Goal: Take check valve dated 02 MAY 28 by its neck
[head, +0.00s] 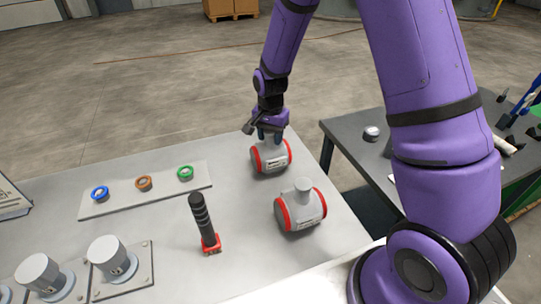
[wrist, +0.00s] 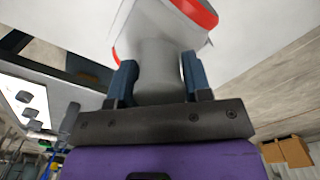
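Two grey check valves with red end rings lie on the grey table: a far one (head: 269,160) and a nearer one (head: 299,211). Their labels are too small to read for a date. My gripper (head: 270,134) comes down from above onto the far valve's upright neck. The far valve appears to rest on the table. The nearer valve's neck (head: 303,186) is free.
A black-handled tool on a red base (head: 206,230) stands left of the nearer valve. A plate with blue, brown and green rings (head: 145,186) lies further left, with grey knobs (head: 107,259) in front. A dark table (head: 360,140) stands to the right, across a gap.

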